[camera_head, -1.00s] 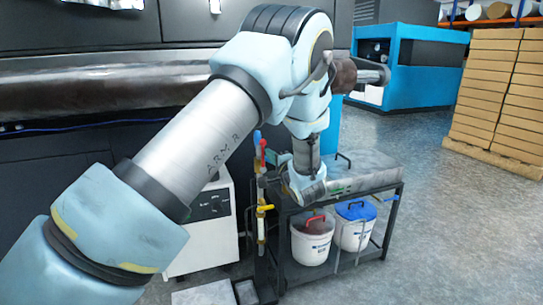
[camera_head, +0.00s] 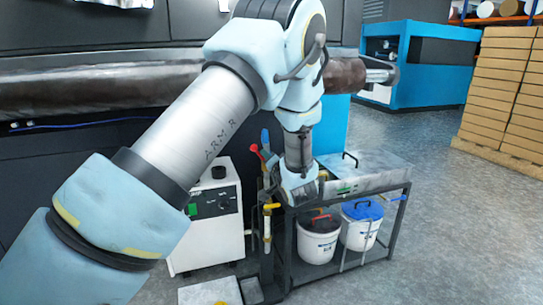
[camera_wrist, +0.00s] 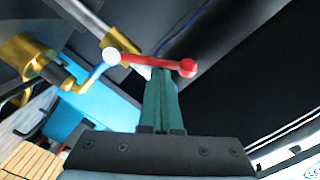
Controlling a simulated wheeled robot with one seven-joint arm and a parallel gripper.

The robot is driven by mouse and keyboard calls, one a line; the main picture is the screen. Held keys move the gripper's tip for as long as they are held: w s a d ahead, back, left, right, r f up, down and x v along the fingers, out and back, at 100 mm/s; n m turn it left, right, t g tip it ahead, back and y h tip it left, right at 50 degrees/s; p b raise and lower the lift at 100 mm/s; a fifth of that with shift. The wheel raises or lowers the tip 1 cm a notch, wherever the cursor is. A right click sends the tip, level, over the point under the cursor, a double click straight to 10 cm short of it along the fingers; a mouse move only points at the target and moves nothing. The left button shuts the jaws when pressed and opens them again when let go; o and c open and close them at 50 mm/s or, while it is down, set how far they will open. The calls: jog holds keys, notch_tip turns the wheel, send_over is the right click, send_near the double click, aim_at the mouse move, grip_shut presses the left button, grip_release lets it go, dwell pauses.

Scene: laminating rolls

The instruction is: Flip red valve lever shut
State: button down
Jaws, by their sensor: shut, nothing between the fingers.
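The red valve lever (camera_head: 257,152) shows small in the head view, tilted up to the left, near the top of the valve stand left of my wrist. In the wrist view the red lever (camera_wrist: 160,62) runs across the picture from a pale round end at left to a red knob at right. My gripper (camera_wrist: 160,76) is shut and empty, its green fingers together. Their tips lie at the lever's middle in the picture; I cannot tell whether they touch it. In the head view the fingers are mostly hidden at my wrist.
A blue lever (camera_head: 265,138) stands beside the red one, and a yellow lever (camera_head: 271,206) is lower on the stand. A black cart (camera_head: 406,200) with white buckets (camera_head: 318,242) is at right. A white box unit (camera_head: 213,225) stands at left. Open floor lies further right.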

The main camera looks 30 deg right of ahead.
jog(key=a+f+n+b, duration=0.1)
jog(key=n, duration=0.2)
jog(key=a+f+n+b, duration=0.1)
jog(key=n+b, duration=0.1)
jog(key=a+f+n+b, duration=0.1)
jog(key=f+n+b, duration=0.1)
jog(key=n, duration=0.1)
jog(key=shift+w+a+n+h, duration=0.25)
jog(key=shift+a+n+h, duration=0.05)
jog(key=shift+a, duration=0.1)
jog(key=shift+f+b, duration=0.15)
jog(key=shift+b, duration=0.15)
dwell(0.3)
